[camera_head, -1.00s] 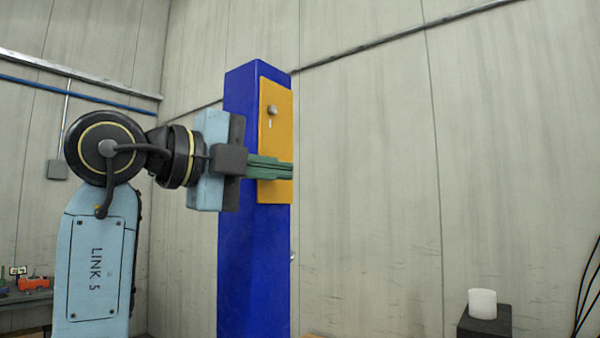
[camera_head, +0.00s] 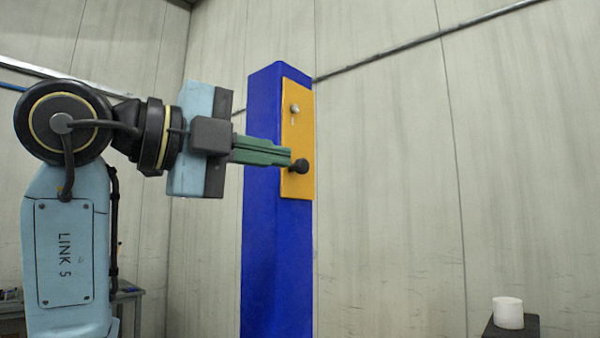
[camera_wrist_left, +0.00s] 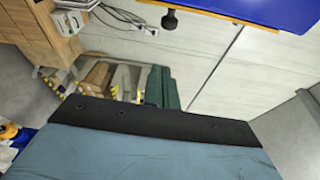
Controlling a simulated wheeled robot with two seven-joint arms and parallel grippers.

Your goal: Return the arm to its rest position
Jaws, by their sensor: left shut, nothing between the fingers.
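My left gripper (camera_head: 288,156) has green fingers pressed together with nothing between them. It points right at the blue column (camera_head: 277,220) with the yellow panel (camera_head: 298,130). A black round knob (camera_head: 298,167) and a small silver knob (camera_head: 294,108) stick out from the panel. In the head view the fingertips lie just left of the black knob. In the left wrist view the fingers (camera_wrist_left: 162,88) are clear of the black knob (camera_wrist_left: 169,20), with a gap between. My right gripper is not in view.
A white cylinder (camera_head: 508,313) stands on a dark block (camera_head: 512,329) at the lower right. A grey workbench (camera_head: 128,292) is behind my left arm. The left wrist view shows a wooden cabinet (camera_wrist_left: 38,32) at the upper left. Pale panelled walls stand behind.

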